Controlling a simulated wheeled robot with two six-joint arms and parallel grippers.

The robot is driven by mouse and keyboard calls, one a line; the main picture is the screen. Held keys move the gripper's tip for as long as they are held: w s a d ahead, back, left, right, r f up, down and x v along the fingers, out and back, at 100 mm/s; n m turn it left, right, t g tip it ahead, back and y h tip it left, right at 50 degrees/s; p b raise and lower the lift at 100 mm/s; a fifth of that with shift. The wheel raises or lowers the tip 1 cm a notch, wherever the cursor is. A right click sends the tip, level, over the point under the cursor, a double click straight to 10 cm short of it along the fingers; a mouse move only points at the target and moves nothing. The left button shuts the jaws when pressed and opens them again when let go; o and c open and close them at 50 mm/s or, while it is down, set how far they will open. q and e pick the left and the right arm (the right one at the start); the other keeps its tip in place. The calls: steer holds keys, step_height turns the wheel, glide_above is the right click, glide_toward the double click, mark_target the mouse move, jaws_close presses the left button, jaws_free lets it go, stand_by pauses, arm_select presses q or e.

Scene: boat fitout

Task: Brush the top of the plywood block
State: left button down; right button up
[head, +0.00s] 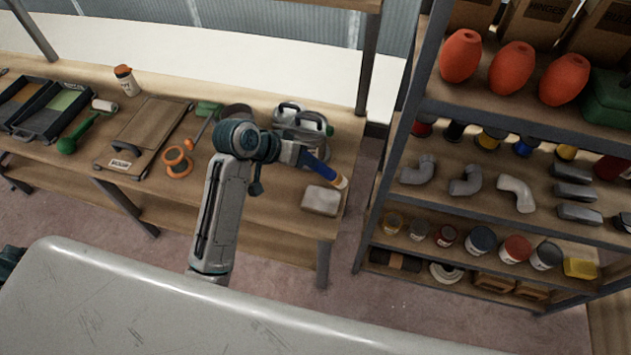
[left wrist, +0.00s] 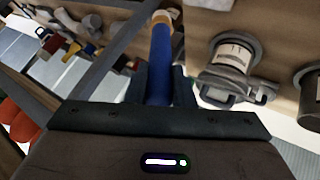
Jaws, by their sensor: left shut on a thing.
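My left gripper (head: 302,154) is shut on a blue-handled brush (head: 321,170) above the right end of the workbench. The brush points away from the gripper, and its pale tan tip is at the far end. In the left wrist view the blue handle (left wrist: 161,60) sits between the two dark fingers (left wrist: 162,84). A pale block with rounded edges (head: 321,201), the likeliest plywood block, lies on the bench near its right front corner. The brush tip is just beyond the block in the picture, apparently apart from it. The block cannot be made out in the left wrist view. My right gripper is not in view.
Grey canister-like equipment (head: 299,121) stands behind the gripper. A loaded shelf rack (head: 398,143) stands right, beyond a floor gap.

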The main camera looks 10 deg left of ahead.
arm_select(q)
steer(key=shift+a, duration=0.1)
steer(key=shift+a+b, duration=0.3)
steer(key=shift+b, duration=0.05)
steer(key=shift+s+a+r+b, duration=1.05)
steer(key=shift+a+r+b, duration=0.35)
steer(key=shift+a+b, duration=2.7)
steer(key=f+b, duration=0.2)
steer(key=a+f+b, duration=0.1)
steer(key=f+b, duration=0.1)
steer(key=shift+a+f, duration=0.1)
steer(key=shift+f, duration=0.15)
